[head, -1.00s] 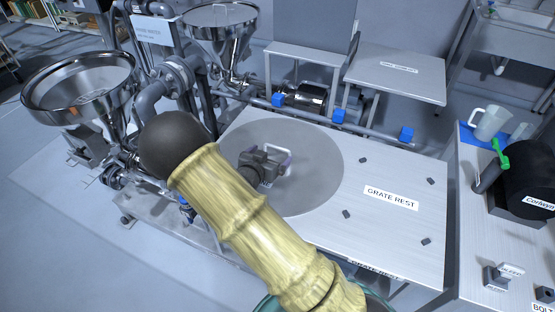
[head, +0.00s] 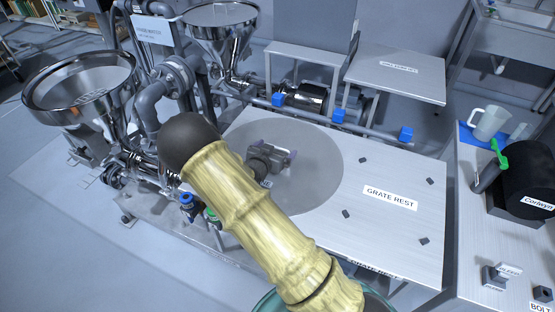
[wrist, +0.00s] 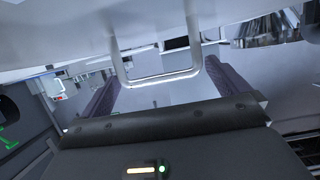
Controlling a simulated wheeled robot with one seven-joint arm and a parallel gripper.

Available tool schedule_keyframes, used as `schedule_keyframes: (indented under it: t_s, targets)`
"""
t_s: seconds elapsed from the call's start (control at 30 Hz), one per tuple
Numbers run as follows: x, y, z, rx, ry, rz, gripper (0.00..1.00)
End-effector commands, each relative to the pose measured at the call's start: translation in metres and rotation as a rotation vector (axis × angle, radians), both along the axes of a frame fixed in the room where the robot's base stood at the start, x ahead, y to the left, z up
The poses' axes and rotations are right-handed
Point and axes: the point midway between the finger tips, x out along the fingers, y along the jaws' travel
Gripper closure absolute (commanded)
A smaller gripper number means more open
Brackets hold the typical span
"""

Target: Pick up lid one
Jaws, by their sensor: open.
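A large flat grey disc, which looks like lid one (head: 318,165), lies on the metal table in the head view. Its upright loop handle shows in the wrist view (wrist: 160,79), with the pale underside-up surface of the disc at the top of the picture. My gripper (head: 288,156) is low over the middle of the disc. In the wrist view my gripper (wrist: 160,88) is open, with one dark finger on each side of the handle and gaps visible. My arm hides the disc's lower left edge, and the handle is mostly hidden in the head view.
The metal table (head: 400,245) has a "GRATE REST" label and several small dark pads right of the disc. Two steel hoppers (head: 80,80) and pipes stand at left. A pipe with blue blocks (head: 338,116) runs behind. A side bench at right holds a jug (head: 490,122).

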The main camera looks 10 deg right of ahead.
Motion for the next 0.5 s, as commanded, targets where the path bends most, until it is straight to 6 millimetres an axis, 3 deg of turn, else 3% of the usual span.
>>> schedule_keyframes:
  t_s: [0.17, 0.5]
  targets:
    - [-0.0001, 0.0001, 0.0002, 0.0, 0.0, 0.0, 0.02]
    - [-0.0002, 0.0001, 0.0002, 0.0, 0.0, 0.0, 0.69]
